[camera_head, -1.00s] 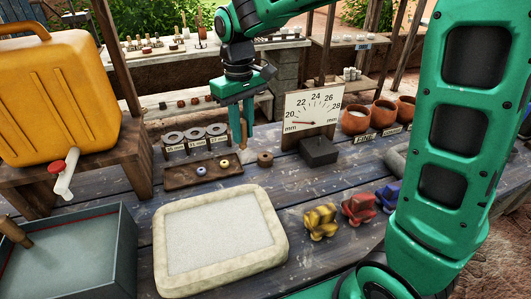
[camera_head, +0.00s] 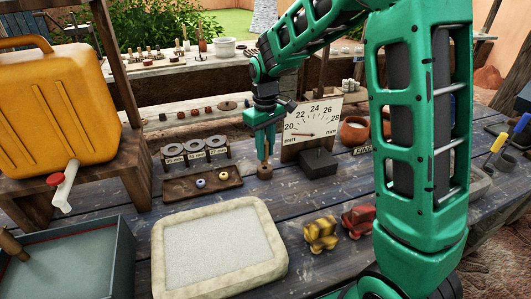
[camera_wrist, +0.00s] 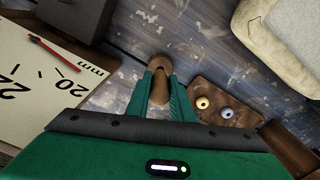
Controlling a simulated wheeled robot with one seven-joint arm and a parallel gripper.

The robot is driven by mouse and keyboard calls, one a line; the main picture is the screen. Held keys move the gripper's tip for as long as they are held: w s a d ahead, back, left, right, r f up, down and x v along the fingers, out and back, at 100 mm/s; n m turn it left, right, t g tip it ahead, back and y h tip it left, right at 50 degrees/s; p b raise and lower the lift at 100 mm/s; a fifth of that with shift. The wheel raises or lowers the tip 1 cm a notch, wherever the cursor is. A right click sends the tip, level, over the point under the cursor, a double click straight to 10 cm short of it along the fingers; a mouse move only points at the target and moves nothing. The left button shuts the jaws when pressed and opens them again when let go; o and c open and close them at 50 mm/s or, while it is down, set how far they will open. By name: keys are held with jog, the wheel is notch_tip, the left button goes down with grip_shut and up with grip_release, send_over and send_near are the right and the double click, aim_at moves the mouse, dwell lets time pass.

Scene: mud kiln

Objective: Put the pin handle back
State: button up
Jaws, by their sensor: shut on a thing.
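My gripper (camera_head: 265,152) points down over the table, shut on the pin handle, a light brown wooden piece. In the wrist view the pin handle (camera_wrist: 158,90) sits between the two green fingers. Directly beneath it is a small round brown wooden holder (camera_head: 265,172), which also shows at the fingertips in the wrist view (camera_wrist: 159,62). The handle's lower end lines up with or meets the holder; I cannot tell whether it is inside. The fingers hide much of the handle.
A dial board (camera_head: 312,124) and dark block (camera_head: 319,163) stand close right of the gripper. A wooden tray (camera_head: 203,184) with two small rings and a rack of grey rings (camera_head: 196,151) lie left. A framed pale slab (camera_head: 215,252) and coloured pieces (camera_head: 321,233) lie in front.

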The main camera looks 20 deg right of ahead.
jog(key=shift+f, duration=0.75)
jog(key=shift+f, duration=0.15)
jog(key=o, duration=0.9)
